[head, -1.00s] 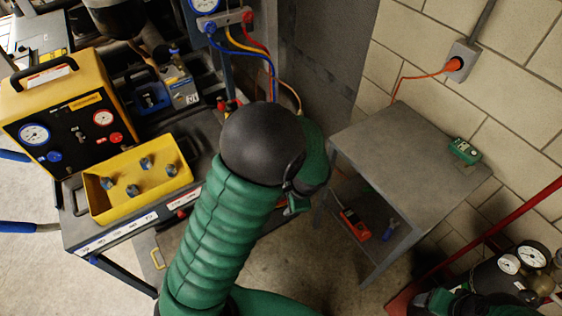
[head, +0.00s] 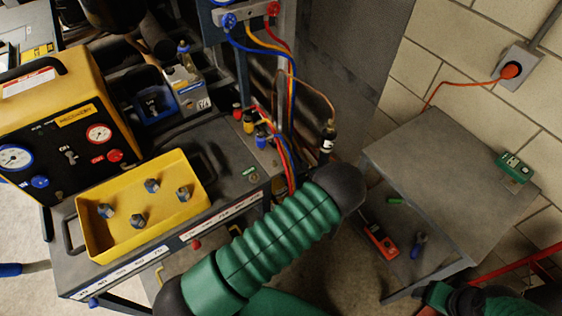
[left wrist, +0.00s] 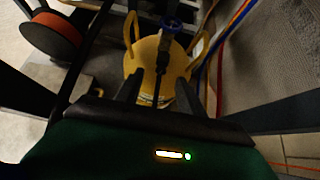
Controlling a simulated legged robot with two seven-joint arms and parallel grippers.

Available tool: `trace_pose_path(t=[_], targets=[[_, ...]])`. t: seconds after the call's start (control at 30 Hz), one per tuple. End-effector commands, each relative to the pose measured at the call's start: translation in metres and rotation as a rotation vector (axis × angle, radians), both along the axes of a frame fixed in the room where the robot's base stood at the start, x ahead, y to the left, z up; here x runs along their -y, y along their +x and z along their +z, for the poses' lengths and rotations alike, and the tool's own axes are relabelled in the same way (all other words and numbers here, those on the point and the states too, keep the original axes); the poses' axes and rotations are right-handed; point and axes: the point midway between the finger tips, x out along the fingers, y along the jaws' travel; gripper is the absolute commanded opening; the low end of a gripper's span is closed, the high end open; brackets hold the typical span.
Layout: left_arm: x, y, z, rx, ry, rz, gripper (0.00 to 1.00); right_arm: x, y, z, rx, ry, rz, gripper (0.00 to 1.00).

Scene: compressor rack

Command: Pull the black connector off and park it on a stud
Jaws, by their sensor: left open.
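A black connector (head: 328,137) with a white band hangs upright in the head view at the end of a thin brownish hose, right of the cart's post. Red (head: 238,111), yellow (head: 248,121) and blue (head: 262,135) fittings stand at the cart's back right corner; whether any is a bare stud I cannot tell. My left gripper (left wrist: 157,91) shows in the left wrist view with its dark fingers apart and nothing visible between them. In the head view it is hidden below my green arm. My right gripper's fingers do not show; only green arm parts appear at the lower right.
A yellow tray (head: 88,237) with several hex-shaped pieces sits on the cart beside a yellow gauge unit (head: 70,110). A grey side table (head: 440,170) stands right. Coloured hoses (head: 290,110) hang by the post. A yellow cylinder (left wrist: 150,62) with a blue valve (left wrist: 170,24) lies beyond my left fingers.

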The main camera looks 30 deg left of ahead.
Motion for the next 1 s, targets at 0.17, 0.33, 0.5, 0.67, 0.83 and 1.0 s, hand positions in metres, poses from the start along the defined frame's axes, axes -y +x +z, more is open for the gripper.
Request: trace_pose_path(t=[0.17, 0.33, 0.5, 0.67, 0.83, 1.0], targets=[[0.007, 0.003, -0.003, -0.003, 0.019, -0.014, 0.45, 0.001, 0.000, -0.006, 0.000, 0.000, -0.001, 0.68], [-0.012, 0.010, -0.023, -0.003, 0.017, -0.011, 0.45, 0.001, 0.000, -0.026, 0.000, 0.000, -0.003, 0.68], [-0.046, 0.020, -0.048, -0.003, 0.004, -0.007, 0.45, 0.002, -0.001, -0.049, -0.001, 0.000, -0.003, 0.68], [-0.069, 0.029, -0.066, -0.003, 0.000, -0.008, 0.45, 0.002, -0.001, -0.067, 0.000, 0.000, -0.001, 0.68], [-0.080, 0.036, -0.073, -0.003, 0.007, -0.010, 0.45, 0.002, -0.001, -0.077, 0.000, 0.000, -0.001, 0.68], [-0.082, 0.038, -0.073, -0.004, 0.010, -0.012, 0.45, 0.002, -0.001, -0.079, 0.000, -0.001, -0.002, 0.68]])
